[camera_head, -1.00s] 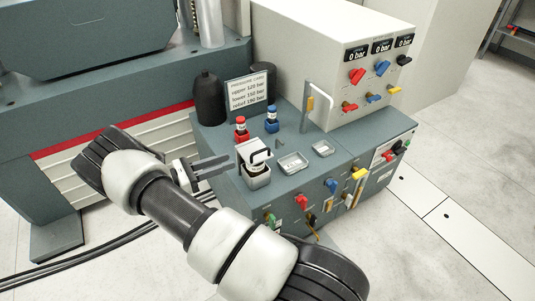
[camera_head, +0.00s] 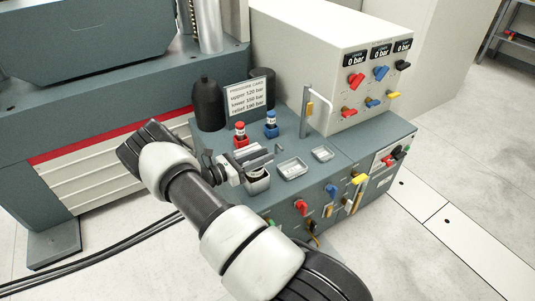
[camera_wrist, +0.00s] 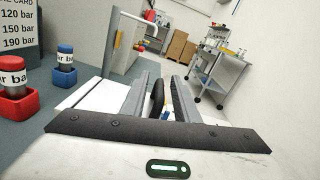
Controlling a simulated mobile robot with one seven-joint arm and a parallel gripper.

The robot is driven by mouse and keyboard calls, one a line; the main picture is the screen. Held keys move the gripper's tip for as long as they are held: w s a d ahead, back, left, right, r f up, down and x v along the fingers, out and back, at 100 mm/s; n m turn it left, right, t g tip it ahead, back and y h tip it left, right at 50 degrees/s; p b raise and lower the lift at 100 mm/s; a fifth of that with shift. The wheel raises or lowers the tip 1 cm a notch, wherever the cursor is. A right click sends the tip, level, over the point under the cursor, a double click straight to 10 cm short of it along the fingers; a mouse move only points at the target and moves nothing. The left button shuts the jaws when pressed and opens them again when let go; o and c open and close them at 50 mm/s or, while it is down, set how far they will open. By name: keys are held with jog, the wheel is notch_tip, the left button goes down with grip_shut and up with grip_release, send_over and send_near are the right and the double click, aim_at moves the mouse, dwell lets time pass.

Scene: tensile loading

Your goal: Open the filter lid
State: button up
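The filter housing (camera_head: 258,183) is a small metal box on the near left part of the bench top, mostly covered by my gripper in the head view. Its white lid (camera_wrist: 88,95) shows in the wrist view, left of the fingers. The lid's black handle (camera_wrist: 157,97) stands between my two fingers. My gripper (camera_wrist: 161,80) is open around the handle, with a gap visible at least on the right finger's side. In the head view my gripper (camera_head: 268,157) is right over the housing, fingers pointing right. The lid's seating is hidden there.
Red (camera_head: 240,136) and blue (camera_head: 271,126) bottles stand behind the gripper, near the pressure card (camera_head: 247,95) and a black bottle (camera_head: 208,103). Two shallow trays (camera_head: 292,168) lie to the right. Coloured valves (camera_head: 301,207) line the front.

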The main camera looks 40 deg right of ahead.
jog(key=shift+d, duration=1.15)
grip_shut()
